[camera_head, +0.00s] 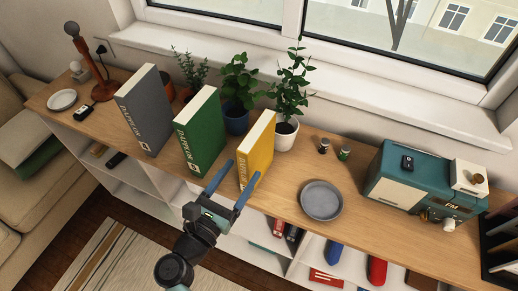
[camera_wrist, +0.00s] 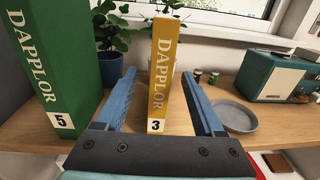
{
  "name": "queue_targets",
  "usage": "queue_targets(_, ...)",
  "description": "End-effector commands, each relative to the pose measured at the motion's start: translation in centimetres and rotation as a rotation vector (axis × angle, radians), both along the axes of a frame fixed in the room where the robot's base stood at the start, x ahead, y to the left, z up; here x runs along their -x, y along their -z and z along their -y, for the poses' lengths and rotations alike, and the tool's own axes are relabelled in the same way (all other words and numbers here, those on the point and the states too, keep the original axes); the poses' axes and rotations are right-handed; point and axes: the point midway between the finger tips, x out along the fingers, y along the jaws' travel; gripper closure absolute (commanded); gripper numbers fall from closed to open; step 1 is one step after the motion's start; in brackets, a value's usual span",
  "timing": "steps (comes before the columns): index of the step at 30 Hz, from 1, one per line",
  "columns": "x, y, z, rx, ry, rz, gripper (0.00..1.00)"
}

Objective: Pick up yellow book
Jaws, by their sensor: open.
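The yellow book (camera_head: 257,146) stands upright on the wooden shelf top, its spine facing me. In the wrist view the yellow book (camera_wrist: 160,75) shows the word DAPPLOR and the number 3, and it is seen between my two blue fingers. My gripper (camera_head: 236,175) is open at the front of the book, with one finger to each side of the spine in the picture. In the wrist view my gripper (camera_wrist: 162,95) holds nothing. I cannot tell how far the fingers reach along the book's sides.
A green book (camera_head: 199,132) and a grey book (camera_head: 146,112) stand to the left. Potted plants (camera_head: 287,135) stand behind. A grey plate (camera_head: 321,200) lies to the right, with a teal radio (camera_head: 395,182) beyond. Bare wood lies between the green and yellow books.

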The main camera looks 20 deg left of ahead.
Motion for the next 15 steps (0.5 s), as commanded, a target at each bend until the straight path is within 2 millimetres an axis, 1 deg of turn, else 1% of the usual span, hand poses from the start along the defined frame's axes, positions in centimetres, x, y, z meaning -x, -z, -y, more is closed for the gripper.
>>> queue_targets(1,-1.0,-0.3,0.1,-0.001,0.003,0.002,0.30)
queue_targets(3,-2.1,-0.2,0.2,0.000,0.001,0.002,0.30)
queue_targets(6,-3.1,-0.2,0.3,0.001,0.000,0.001,0.30)
queue_targets(11,-4.1,-0.4,0.5,0.001,0.001,0.002,0.30)
queue_targets(15,-6.2,-1.2,0.7,0.002,0.002,0.003,0.30)
